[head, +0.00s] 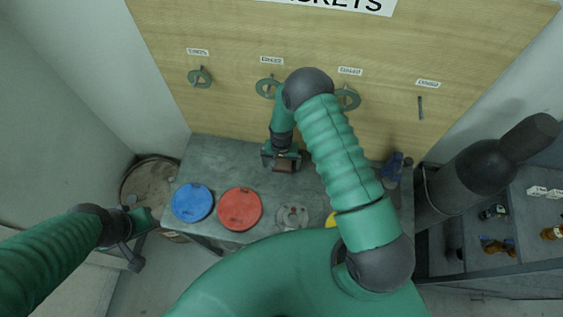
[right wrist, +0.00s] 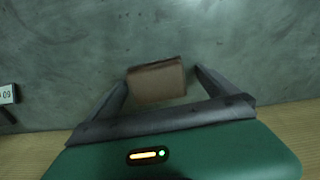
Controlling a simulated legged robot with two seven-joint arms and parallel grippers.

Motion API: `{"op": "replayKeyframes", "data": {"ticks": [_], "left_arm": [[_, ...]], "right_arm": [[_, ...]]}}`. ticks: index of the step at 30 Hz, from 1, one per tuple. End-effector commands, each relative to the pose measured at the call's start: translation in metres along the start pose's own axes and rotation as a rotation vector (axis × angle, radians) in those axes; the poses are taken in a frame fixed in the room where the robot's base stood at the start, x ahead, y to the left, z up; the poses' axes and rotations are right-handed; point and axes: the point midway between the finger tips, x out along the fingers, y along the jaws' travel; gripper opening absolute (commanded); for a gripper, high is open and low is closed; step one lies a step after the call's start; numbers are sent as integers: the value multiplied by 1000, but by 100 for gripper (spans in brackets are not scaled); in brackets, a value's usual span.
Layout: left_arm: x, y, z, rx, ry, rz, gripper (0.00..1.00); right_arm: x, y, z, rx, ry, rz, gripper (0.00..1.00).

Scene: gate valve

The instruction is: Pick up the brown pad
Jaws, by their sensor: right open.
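The brown pad (right wrist: 156,82) is a small block on the grey bench top, between the two open fingers of my right gripper (right wrist: 160,92) in the right wrist view. A gap shows between the pad and the right finger; the left finger is close to the pad's edge. In the head view the pad (head: 284,167) shows below my right gripper (head: 282,160) near the back of the bench. My left gripper (head: 140,245) is at the lower left, away from the pad, and its jaw state is unclear.
The grey bench (head: 225,160) carries a blue disc (head: 192,202), a red disc (head: 240,208), a metal flange (head: 292,216) and a partly hidden yellow disc (head: 331,219). Green gaskets (head: 200,78) hang on the wooden board behind. A barrel (head: 150,180) stands left, a dark pipe (head: 470,172) right.

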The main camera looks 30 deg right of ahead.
Motion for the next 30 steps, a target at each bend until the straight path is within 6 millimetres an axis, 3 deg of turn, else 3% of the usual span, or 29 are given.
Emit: {"op": "replayKeyframes", "data": {"ticks": [2, 17, 30], "left_arm": [[1, 0, 0, 0, 0, 0, 36], [1, 0, 0, 0, 0, 0, 36], [9, 0, 2, 0, 0, 0, 36]], "right_arm": [[0, 1, -1, 0, 0, -1, 97], [1, 1, -2, 1, -2, 1, 31], [-8, 1, -3, 0, 0, 0, 31]]}}
